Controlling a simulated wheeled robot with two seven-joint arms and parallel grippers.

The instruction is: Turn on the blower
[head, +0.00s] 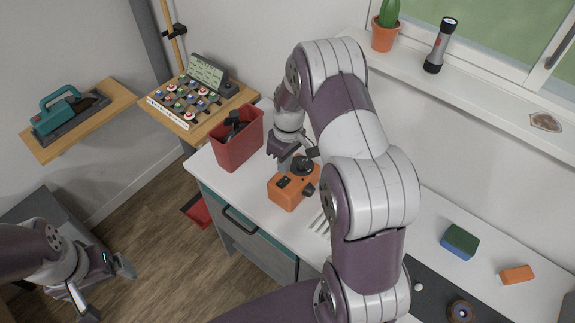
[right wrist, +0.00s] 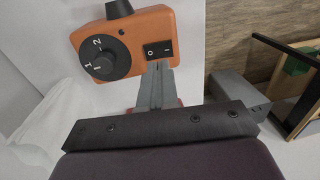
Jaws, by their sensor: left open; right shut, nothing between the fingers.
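An orange box (head: 288,195) stands on the white desk. It also shows in the right wrist view (right wrist: 120,38), with a black dial (right wrist: 100,60) marked with numbers and a black rocker switch (right wrist: 157,49) marked 0 and I. Which side of the switch is pressed in, I cannot tell. My right gripper (head: 286,166) is shut and empty at the box; in the right wrist view its fingertips (right wrist: 160,68) are right by the switch's lower edge, and contact is unclear. My left gripper (head: 112,290) is open and empty at the lower left, far from the box.
A red bin (head: 238,145) with dark items stands close left of the orange box. A teal tool (head: 62,108) lies on a wall shelf. A sponge (head: 460,241) and an orange block (head: 516,274) lie on the desk's right part. My right arm covers the desk's middle.

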